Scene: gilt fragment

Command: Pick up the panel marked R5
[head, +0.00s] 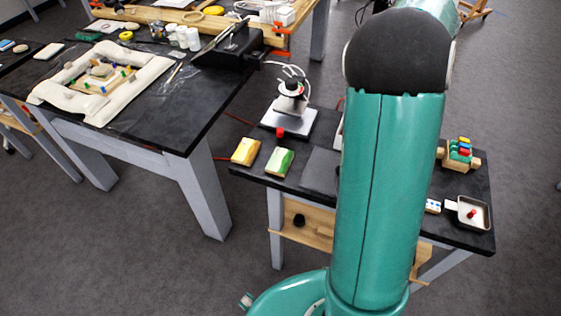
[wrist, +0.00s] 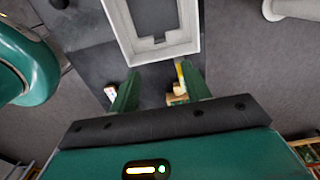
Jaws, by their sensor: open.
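I cannot read the mark R5 on anything in view, so I cannot tell which piece is that panel. In the head view a yellow panel (head: 246,151) and a green-and-cream panel (head: 279,161) lie side by side at the left of the smaller black table (head: 240,171). My gripper (wrist: 159,68) shows in the wrist view with its two green fingers apart and nothing held between them. A pale rectangular frame (wrist: 119,30) with a dark inside lies beyond the fingertips. In the head view my teal arm hides the middle of the table and my gripper.
A stand with a white cable (head: 291,100) is behind the panels. A rack of coloured pieces (head: 460,150) and a small tray with a red item (head: 462,219) are at the right. A larger black table (head: 200,108) at left holds a padded cream ring (head: 60,80).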

